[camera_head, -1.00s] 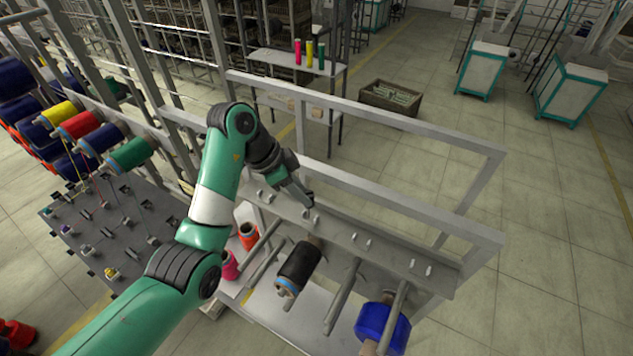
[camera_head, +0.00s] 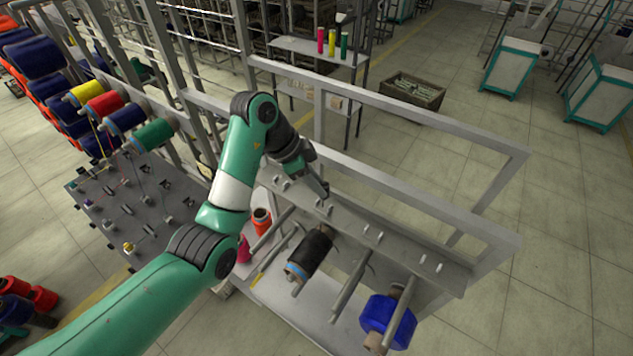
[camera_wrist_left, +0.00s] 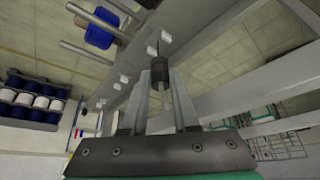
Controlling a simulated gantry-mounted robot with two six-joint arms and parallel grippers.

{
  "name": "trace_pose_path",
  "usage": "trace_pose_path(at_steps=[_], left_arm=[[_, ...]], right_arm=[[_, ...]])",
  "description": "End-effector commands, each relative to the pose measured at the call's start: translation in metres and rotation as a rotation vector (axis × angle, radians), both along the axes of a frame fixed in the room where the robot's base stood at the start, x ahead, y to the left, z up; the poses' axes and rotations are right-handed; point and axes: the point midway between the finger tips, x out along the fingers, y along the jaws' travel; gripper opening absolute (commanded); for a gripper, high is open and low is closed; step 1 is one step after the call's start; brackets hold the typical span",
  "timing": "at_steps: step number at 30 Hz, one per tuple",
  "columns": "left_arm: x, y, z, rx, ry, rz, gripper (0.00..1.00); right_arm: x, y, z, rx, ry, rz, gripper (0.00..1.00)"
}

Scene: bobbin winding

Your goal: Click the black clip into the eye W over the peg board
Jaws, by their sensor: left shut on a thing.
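My left gripper (camera_head: 324,190) is at the grey sloping rail (camera_head: 402,250), close beside a pair of small white fittings (camera_head: 324,207). In the left wrist view its two fingers (camera_wrist_left: 161,78) are shut on a small black cylindrical piece, the black clip (camera_wrist_left: 160,67), with a thin stem pointing up toward the rail. In the head view the clip is too small to make out. The peg board (camera_head: 135,205) is the grey panel at the left, with several small pegs and coloured pieces. I cannot tell which eye is W. My right gripper is not in view.
A black bobbin (camera_head: 312,252) and a blue bobbin (camera_head: 387,321) sit on rods below the rail. Frame bars (camera_head: 400,190) run behind my gripper. Red, yellow, blue and green spools stand above the peg board.

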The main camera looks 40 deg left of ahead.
Motion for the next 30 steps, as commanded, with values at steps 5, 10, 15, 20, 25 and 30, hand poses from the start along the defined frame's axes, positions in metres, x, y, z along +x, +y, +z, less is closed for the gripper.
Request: trace_pose_path(at_steps=[5,10,15,20,25,30], left_arm=[[0.0,0.0,0.0,0.0,0.0,0.0,0.0],[0.0,0.0,-0.003,0.0,0.0,0.0,0.0],[0.0,0.0,-0.008,0.0,0.001,0.0,0.0],[0.0,0.0,-0.013,0.0,0.001,0.0,0.0],[0.0,0.0,-0.018,0.0,0.0,0.0,0.0],[0.0,0.0,-0.023,0.0,0.001,0.0,0.0]], right_arm=[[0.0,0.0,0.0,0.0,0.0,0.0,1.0],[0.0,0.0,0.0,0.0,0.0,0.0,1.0],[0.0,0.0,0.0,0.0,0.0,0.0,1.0],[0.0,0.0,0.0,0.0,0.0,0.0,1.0],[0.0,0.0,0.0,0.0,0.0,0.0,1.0],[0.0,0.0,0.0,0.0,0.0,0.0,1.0]])
